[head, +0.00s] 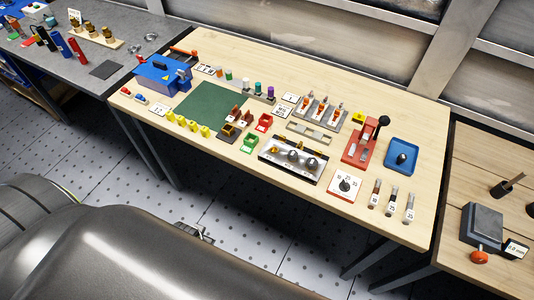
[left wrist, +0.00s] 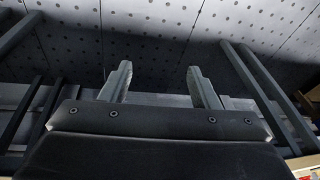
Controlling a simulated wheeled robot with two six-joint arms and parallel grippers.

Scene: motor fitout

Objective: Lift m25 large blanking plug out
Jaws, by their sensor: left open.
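I cannot tell the M25 large blanking plug for sure at this size. A dark and silver holder (head: 266,156) near the table's front edge bears several round silver and yellow pieces, possibly plugs, with small illegible marks. In the left wrist view my left gripper (left wrist: 162,84) has its two fingers wide apart with nothing between them. It faces the floor and table legs, away from the tabletop items. My right gripper is not clearly seen in either view.
The wooden table (head: 390,105) is crowded. A green mat (head: 206,106), a blue box (head: 163,76), a red lever device (head: 358,150), a blue tray (head: 402,143) and a dial card (head: 345,187) stand on it. Numbered cylinders (head: 391,202) are front right. A grey bench (head: 50,55) is left.

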